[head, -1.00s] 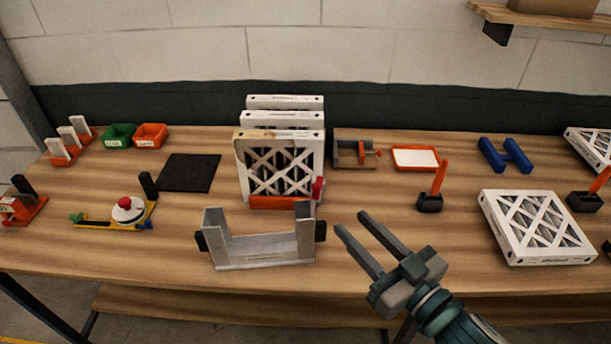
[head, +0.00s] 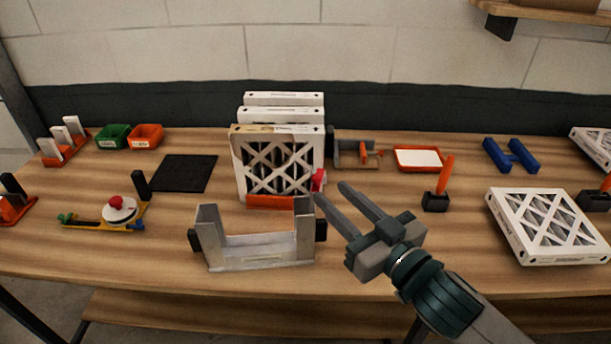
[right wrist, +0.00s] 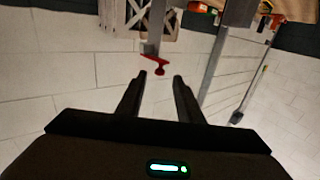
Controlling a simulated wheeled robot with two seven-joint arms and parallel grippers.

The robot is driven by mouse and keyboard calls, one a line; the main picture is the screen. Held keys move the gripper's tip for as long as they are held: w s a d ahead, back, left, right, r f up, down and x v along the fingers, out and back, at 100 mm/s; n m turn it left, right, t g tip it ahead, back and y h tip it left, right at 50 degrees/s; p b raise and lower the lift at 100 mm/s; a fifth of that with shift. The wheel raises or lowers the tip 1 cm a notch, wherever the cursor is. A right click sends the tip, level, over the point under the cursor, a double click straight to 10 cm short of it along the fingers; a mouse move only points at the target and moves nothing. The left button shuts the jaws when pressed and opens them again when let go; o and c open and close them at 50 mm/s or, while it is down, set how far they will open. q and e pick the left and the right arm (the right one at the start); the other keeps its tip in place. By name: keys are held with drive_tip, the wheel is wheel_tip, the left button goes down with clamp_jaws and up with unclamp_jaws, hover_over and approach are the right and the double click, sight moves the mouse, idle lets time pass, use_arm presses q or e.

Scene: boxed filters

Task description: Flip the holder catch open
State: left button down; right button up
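A red catch (head: 319,180) sits at the right front side of the holder, whose orange base (head: 270,201) carries upright white-framed filters (head: 275,165). In the right wrist view the red catch (right wrist: 156,66) shows just ahead of the fingertips, apart from them. My right gripper (head: 331,192) is open and empty, its fingers pointing up and left toward the catch; the two fingers also show spread in the wrist view (right wrist: 160,78). Whether the catch stands open or shut, I cannot tell. My left gripper is not in view.
A grey metal U-shaped bracket (head: 262,252) stands left of my right gripper, near the table's front. A clamp-like fixture (head: 354,150) and an orange tray (head: 419,170) lie behind. A flat white filter (head: 548,226) lies at right. The wooden table between is mostly clear.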

sight(314, 176)
drive_tip(key=p+x, duration=0.3)
drive_tip(key=x, duration=0.7)
drive_tip(key=shift+w+a, duration=0.25)
drive_tip(key=shift+w, duration=0.05)
drive_tip(key=shift+c, duration=0.2)
clamp_jaws()
